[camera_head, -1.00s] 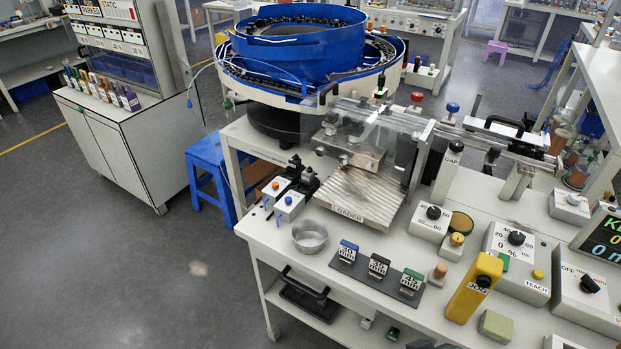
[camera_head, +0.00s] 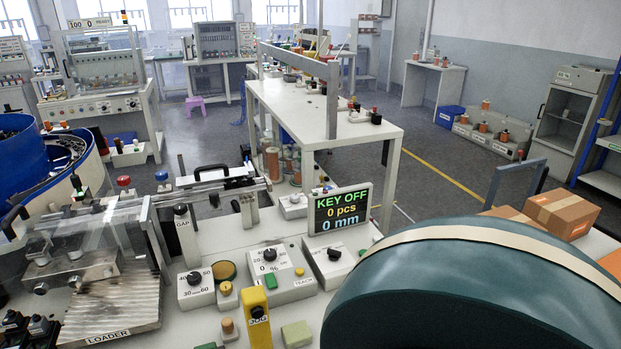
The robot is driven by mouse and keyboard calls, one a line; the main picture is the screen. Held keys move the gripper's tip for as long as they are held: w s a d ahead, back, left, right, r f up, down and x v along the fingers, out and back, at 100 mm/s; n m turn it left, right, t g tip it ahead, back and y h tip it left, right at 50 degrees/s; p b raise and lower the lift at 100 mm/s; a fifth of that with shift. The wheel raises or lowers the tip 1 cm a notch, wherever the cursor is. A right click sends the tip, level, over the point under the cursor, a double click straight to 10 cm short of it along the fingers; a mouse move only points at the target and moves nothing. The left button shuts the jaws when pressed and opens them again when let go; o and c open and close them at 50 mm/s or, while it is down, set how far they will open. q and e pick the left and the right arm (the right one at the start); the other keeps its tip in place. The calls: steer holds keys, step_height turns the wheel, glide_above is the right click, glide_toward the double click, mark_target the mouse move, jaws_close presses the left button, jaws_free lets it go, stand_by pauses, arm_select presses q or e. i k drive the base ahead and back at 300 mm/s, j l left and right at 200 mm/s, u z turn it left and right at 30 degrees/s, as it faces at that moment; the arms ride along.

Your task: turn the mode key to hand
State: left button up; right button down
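The mode key is a black knob (camera_head: 334,253) on a small light-grey box (camera_head: 318,267), right of the middle of the bench in the head view. The knob's exact pointing direction is too small to tell. Nothing is touching the key. Neither of my grippers is in view.
A large dark teal round object with a cream band (camera_head: 470,290) fills the lower right, close to the key box. Left of the key stand a dial box with a TEACH label (camera_head: 283,272), a yellow JOG post (camera_head: 257,318) and the loader (camera_head: 115,300).

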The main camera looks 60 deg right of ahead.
mark_target(334, 255)
steer(key=z, duration=2.1)
